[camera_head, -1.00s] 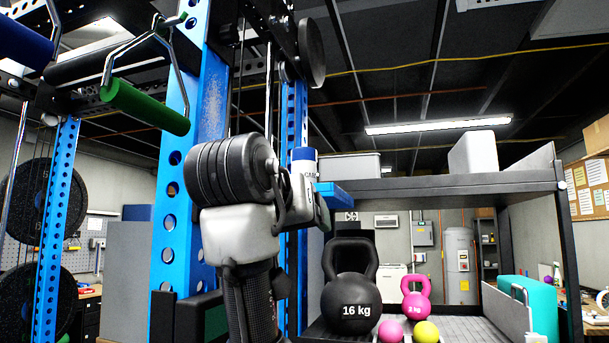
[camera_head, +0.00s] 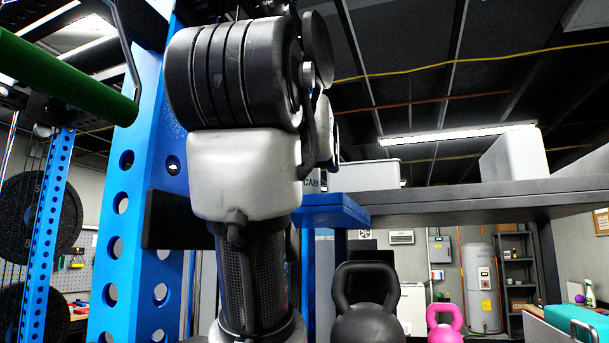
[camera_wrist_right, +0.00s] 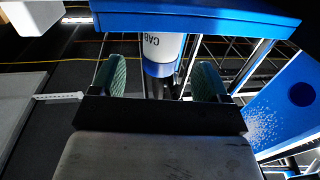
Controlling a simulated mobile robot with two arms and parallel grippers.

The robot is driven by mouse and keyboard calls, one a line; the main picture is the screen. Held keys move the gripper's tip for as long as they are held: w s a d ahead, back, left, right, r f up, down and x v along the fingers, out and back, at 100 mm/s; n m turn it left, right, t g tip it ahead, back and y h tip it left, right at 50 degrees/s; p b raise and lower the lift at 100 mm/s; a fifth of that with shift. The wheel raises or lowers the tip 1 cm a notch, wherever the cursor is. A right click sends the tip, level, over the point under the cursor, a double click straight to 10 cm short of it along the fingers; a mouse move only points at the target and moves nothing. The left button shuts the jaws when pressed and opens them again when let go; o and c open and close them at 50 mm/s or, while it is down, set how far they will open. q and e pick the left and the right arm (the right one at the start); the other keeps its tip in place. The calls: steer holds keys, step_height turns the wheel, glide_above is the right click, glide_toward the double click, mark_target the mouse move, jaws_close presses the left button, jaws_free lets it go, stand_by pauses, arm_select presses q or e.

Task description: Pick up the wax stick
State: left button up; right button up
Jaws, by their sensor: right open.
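The wax stick is a white cylinder with a blue end and dark letters reading "CAB". It stands on a small blue shelf (camera_head: 338,212). In the head view most of the stick (camera_head: 313,181) is hidden behind my right arm and gripper. In the right wrist view, which looks upside down, the stick (camera_wrist_right: 163,50) reaches from the blue shelf (camera_wrist_right: 195,17) into the space between the two green finger pads. My right gripper (camera_wrist_right: 160,80) is open, with a finger on each side of the stick's blue end. I cannot tell whether they touch. My left gripper is not in view.
A blue rack upright (camera_head: 135,170) stands close left of my right arm, and a green handle (camera_head: 65,78) hangs at upper left. A dark shelf (camera_head: 470,196) with a grey bin (camera_head: 372,174) extends right. Black (camera_head: 365,310) and pink (camera_head: 444,322) kettlebells are below.

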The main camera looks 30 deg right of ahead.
mark_target(305, 174)
steer(key=shift+x, duration=0.85)
steer(key=x, duration=0.1)
steer(key=p+x, duration=0.1)
steer(key=x, duration=0.1)
steer(key=p+x, duration=0.1)
steer(key=x, duration=0.1)
steer(key=shift+w+f, duration=0.15)
steer(key=shift+f, duration=0.15)
steer(key=shift+w+d, duration=0.15)
steer(key=shift+d, duration=0.05)
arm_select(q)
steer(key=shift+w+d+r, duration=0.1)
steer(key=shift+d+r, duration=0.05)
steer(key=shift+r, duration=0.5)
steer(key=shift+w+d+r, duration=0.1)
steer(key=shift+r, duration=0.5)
arm_select(e)
steer(key=shift+a, duration=0.1)
steer(key=shift+c, duration=0.8)
steer(key=c, duration=0.9)
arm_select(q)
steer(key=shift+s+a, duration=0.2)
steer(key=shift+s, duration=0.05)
arm_select(e)
steer(key=shift+o, duration=0.2)
steer(key=shift+r, duration=0.1)
